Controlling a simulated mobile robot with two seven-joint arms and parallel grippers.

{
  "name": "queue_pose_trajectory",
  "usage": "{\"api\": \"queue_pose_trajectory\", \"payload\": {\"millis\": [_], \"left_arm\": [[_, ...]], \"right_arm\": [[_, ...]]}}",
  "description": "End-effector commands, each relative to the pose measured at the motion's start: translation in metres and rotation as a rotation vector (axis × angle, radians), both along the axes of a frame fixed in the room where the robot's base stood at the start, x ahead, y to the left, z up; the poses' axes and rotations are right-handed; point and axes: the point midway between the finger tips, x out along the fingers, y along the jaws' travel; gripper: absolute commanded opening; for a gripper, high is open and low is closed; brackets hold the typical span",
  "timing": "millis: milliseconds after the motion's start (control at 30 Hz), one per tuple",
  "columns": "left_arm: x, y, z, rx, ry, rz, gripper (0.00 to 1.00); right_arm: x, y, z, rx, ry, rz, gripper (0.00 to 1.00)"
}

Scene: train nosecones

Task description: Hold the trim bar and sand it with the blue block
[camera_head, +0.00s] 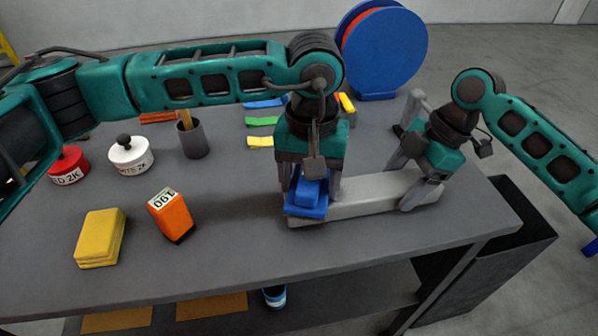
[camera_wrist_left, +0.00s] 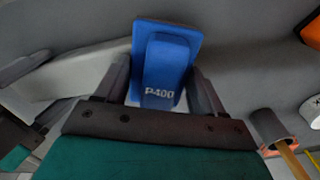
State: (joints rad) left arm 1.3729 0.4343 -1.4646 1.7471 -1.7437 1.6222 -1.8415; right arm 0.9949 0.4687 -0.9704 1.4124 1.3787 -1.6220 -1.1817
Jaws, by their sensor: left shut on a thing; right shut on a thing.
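The trim bar (camera_head: 368,198) is a long light grey bar lying along the right part of the dark grey table, near its front edge. My right gripper (camera_head: 420,190) is shut on the bar near its right end. The blue block (camera_head: 307,200) is at the bar's left end; my left gripper (camera_head: 305,190) is shut on it. In the left wrist view the blue block (camera_wrist_left: 165,70) sits between both fingers and reads P400. The grey bar (camera_wrist_left: 75,85) runs off to the left there. The block's underside contact with the bar is hidden.
Red (camera_head: 69,165) and white (camera_head: 130,155) pots and a grey cup (camera_head: 192,139) are behind. A blue reel (camera_head: 383,50) stands at the back.

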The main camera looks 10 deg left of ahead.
Motion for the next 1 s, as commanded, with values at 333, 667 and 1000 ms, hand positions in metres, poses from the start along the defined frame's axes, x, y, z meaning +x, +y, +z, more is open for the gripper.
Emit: {"api": "queue_pose_trajectory", "payload": {"millis": [333,667,1000], "left_arm": [[0.012,-0.031,-0.001,0.001,0.001,-0.002,0.4],[0.023,-0.058,-0.001,0.001,0.0,-0.002,0.4],[0.016,-0.038,-0.001,0.002,0.001,0.001,0.4]], "right_arm": [[0.0,0.0,0.0,0.0,-0.001,0.001,0.47],[0.0,0.0,0.0,0.0,-0.001,0.001,0.47],[0.0,0.0,0.0,0.0,-0.001,0.001,0.47]]}}
